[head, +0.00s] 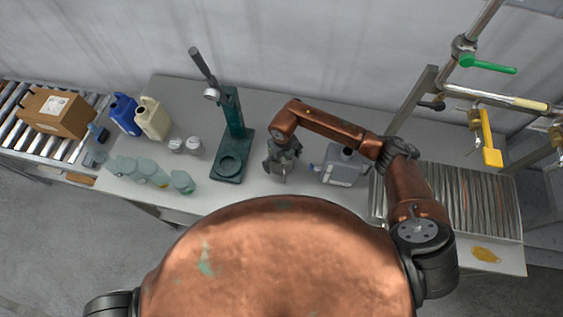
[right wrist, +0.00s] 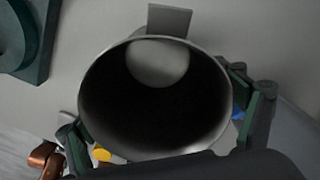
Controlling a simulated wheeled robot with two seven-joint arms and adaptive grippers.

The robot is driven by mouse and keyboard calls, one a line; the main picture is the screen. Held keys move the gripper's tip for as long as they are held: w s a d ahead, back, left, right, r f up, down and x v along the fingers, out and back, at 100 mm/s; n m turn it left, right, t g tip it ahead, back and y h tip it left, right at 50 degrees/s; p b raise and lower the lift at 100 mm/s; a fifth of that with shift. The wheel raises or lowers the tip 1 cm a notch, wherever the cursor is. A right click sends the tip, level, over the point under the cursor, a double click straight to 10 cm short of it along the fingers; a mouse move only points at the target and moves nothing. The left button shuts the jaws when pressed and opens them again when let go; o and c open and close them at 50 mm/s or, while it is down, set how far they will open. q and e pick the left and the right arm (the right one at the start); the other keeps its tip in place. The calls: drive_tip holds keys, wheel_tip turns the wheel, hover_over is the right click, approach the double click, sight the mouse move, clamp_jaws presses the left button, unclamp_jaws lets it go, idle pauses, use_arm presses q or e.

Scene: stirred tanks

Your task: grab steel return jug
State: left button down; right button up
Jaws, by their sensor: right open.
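The steel return jug (right wrist: 155,95) fills the middle of the right wrist view. I look into its dark, round mouth, and a flat grey tab (right wrist: 168,20) sticks out at its far rim. My right gripper (head: 282,160) is over the table, right of the green stand. Its open fingers show on the left and right sides of the jug in the right wrist view (right wrist: 160,122). I cannot tell whether they touch it. In the head view the gripper largely hides the jug. My left gripper is not in view.
A green stand (head: 232,135) is left of the gripper, and a grey canister (head: 342,168) is close on its right. Blue (head: 125,115) and cream (head: 153,118) jugs, white lids and pale green vessels (head: 182,182) are at the left. A ribbed tray (head: 460,200) and pipework are at the right.

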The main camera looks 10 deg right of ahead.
drive_tip(key=shift+f, duration=0.1)
drive_tip(key=shift+c, duration=0.2)
drive_tip(key=c, duration=1.3)
